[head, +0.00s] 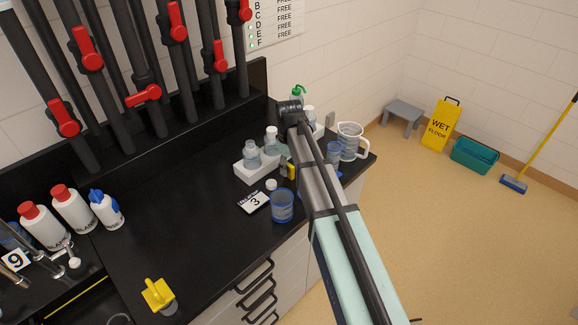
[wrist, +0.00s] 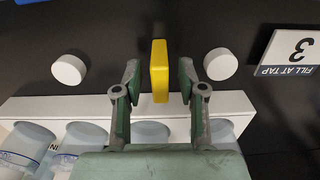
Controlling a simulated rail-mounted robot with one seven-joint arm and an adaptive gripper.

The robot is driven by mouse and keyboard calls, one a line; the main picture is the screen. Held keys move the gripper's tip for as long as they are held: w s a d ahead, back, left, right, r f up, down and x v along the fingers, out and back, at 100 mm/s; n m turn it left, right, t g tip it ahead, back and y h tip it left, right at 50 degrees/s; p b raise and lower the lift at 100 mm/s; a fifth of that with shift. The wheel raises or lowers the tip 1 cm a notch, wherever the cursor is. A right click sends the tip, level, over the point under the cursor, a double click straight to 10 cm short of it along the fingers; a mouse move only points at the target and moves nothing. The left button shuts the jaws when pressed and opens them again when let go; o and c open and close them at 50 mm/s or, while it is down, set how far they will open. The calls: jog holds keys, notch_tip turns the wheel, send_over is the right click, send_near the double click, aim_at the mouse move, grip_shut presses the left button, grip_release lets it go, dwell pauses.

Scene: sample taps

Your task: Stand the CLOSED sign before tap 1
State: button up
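A small yellow upright piece (wrist: 159,70) stands between my gripper's fingers in the wrist view, seen nearly edge-on. It may be the CLOSED sign, but no lettering shows. In the head view the yellow piece (head: 291,170) shows beside my gripper at the right part of the black counter. My gripper (wrist: 159,82) is open around it, with a gap on both sides. Metal taps (head: 68,254) stand at the far left by a number plate (head: 15,262) that looks like 9. No tap marked 1 can be made out.
A white rack (wrist: 250,103) of bottles lies close to my fingers, with white caps (wrist: 69,69) on either side. A "FILL AT TAP 3" card (wrist: 291,54) and a blue beaker (head: 282,206) are near.

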aim_at(289, 164)
jog(key=shift+r, duration=0.1)
notch_tip(289, 164, up, 11)
jog(key=b, duration=0.2)
jog(key=shift+b, duration=0.35)
jog(key=shift+o, duration=0.5)
jog(key=shift+r, duration=0.6)
